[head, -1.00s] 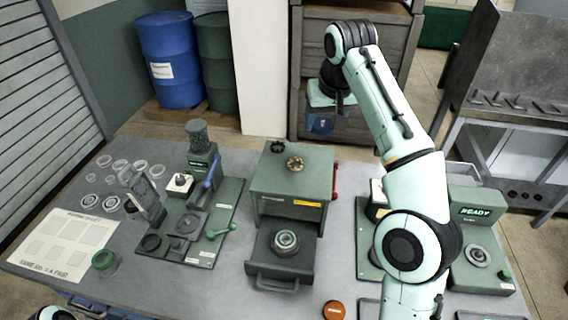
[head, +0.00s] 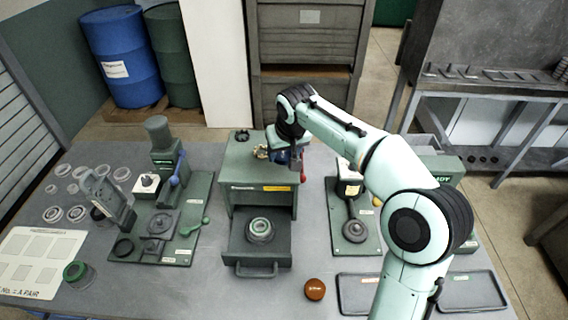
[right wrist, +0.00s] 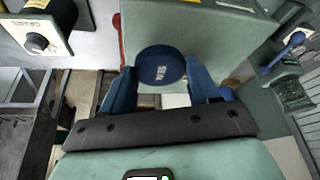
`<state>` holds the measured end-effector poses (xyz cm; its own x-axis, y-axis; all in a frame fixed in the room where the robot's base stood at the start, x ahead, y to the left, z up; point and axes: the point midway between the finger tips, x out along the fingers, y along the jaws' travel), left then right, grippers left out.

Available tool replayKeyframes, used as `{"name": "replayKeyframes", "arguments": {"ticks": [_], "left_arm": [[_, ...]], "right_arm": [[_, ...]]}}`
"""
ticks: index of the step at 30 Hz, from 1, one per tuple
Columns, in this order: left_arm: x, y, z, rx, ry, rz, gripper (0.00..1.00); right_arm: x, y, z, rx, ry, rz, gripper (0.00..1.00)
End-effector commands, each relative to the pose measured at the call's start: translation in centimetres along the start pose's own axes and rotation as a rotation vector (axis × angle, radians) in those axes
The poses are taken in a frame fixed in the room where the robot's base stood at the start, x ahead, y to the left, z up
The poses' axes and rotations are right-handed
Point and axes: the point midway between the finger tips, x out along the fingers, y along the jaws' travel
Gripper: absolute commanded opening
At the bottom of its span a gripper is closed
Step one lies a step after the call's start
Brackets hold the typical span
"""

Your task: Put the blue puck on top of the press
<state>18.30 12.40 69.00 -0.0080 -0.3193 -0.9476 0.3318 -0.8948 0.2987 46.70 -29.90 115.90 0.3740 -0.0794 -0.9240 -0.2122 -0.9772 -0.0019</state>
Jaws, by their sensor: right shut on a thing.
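The blue puck (right wrist: 160,65) is held between the blue fingers of my right gripper (right wrist: 160,85) in the right wrist view. In the head view my right gripper (head: 288,156) is at the back right part of the green boxy machine (head: 240,175), partly hidden by my wrist; the puck is hard to make out there. The machine's green top also shows in the right wrist view (right wrist: 225,25), close to the puck; I cannot tell whether they touch. No label tells me which machine is the press. My left gripper is not in view.
A dark knob (head: 242,135) and a brass ring (head: 262,152) sit on the boxy machine's top. A red lever (head: 302,172) is on its right side. A station with a blue lever (head: 175,180) stands left. An orange puck (head: 315,289) lies in front.

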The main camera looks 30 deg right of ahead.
Motion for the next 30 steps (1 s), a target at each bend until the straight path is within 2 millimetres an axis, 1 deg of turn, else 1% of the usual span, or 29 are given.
{"name": "replayKeyframes", "arguments": {"ticks": [1,5,9,12,21,25,26,27,28,30], "left_arm": [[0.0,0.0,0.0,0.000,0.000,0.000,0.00],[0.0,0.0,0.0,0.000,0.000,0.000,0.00],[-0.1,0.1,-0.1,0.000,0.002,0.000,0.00],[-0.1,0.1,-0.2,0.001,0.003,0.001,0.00],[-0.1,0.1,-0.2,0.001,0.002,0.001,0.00],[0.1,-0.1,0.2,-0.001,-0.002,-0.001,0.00],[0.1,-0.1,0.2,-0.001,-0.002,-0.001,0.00],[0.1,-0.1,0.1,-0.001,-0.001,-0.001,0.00],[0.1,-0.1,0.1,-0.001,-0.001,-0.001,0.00],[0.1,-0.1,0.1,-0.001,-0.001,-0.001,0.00]], "right_arm": [[0.5,0.0,0.2,0.000,0.000,0.001,0.22],[1.3,0.1,0.5,0.000,0.000,0.001,0.22],[3.2,0.0,1.3,0.000,-0.002,0.001,0.22],[4.2,0.0,1.7,0.000,-0.001,0.000,0.22],[4.5,0.0,1.8,0.000,0.001,0.000,0.22],[4.9,0.0,2.0,0.000,0.000,0.000,0.22],[4.9,0.0,2.0,0.000,-0.001,0.000,0.64],[4.8,0.0,2.0,0.000,0.000,0.000,0.77],[4.8,0.0,2.0,0.000,0.000,0.000,0.86],[4.8,0.0,2.0,0.000,0.000,0.001,0.86]]}}
